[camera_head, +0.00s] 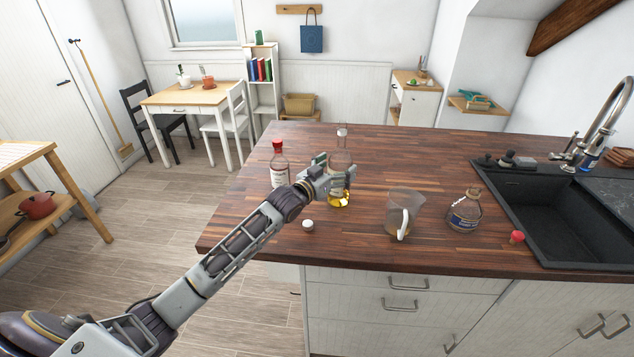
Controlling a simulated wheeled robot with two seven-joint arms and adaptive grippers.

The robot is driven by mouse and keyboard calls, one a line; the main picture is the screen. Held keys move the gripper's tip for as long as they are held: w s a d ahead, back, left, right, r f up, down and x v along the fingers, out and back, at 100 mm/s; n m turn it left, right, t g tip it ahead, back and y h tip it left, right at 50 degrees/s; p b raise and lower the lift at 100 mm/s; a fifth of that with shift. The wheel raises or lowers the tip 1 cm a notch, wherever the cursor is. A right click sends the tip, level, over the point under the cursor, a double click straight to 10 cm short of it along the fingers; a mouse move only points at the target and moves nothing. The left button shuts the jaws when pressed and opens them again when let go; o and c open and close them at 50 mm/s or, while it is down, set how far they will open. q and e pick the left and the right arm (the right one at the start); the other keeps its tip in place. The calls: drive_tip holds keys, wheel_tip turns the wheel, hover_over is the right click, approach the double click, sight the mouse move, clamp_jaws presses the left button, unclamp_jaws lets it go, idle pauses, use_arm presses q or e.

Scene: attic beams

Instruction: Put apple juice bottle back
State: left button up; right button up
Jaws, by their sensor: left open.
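A tall clear bottle with yellow liquid at its bottom (341,200), likely the apple juice bottle, stands upright and uncapped-looking on the wooden counter (420,160). My left gripper (343,180) is open at the bottle's middle, its fingers partly covering it; I cannot tell whether they touch it. A loose white cap (307,225) lies in front of the bottle. A clear jug (400,212) with a white handle stands to the right, with a little amber liquid low in it. My right gripper is out of view.
A red-capped bottle (279,166) stands just left of the gripper. The counter's back middle is clear.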

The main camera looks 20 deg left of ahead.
sight(333, 170)
use_arm(q)
drive_tip(key=shift+v, duration=3.55)
drive_tip(key=shift+b+v, duration=0.4)
drive_tip(key=shift+v, duration=1.15)
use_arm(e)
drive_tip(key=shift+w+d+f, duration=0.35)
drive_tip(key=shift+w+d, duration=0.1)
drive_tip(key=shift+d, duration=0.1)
use_arm(q)
drive_tip(key=shift+r, duration=0.1)
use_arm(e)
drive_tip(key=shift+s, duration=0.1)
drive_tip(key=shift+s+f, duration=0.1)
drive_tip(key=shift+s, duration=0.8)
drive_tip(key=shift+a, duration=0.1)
